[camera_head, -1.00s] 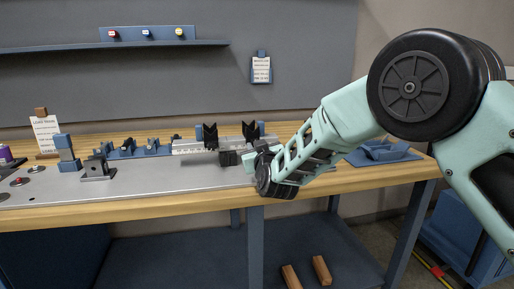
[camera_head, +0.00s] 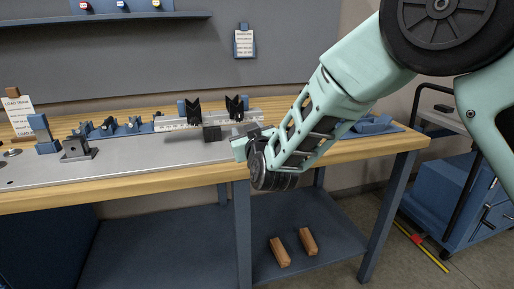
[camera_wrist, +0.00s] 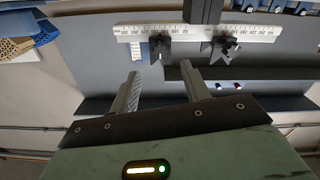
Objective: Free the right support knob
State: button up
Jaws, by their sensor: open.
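Two black V-shaped supports stand on a white graduated scale bar (camera_head: 175,124) on the bench: the left support (camera_head: 193,113) and the right support (camera_head: 236,108). The wrist view looks turned over, with the scale bar (camera_wrist: 250,33) near the top; the right support (camera_wrist: 160,46) appears left there and the left support (camera_wrist: 222,46) right. A knob on the right support cannot be made out clearly. My gripper (camera_wrist: 160,88) is open and empty, its two fingers apart and pointing toward the supports. In the head view my gripper (camera_head: 246,136) is in front of the right support, fingertips partly hidden.
A dark block (camera_head: 211,132) stands before the scale bar, between the supports. A dark upright post (camera_wrist: 203,12) shows in the wrist view. Blue fixtures (camera_head: 115,127) and a black bracket (camera_head: 77,149) lie left. A blue tray (camera_head: 372,125) is right. The front plate (camera_head: 150,160) is clear.

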jog(key=v, duration=1)
jog(key=shift+b, duration=0.35)
jog(key=shift+s, duration=0.1)
dwell(0.5)
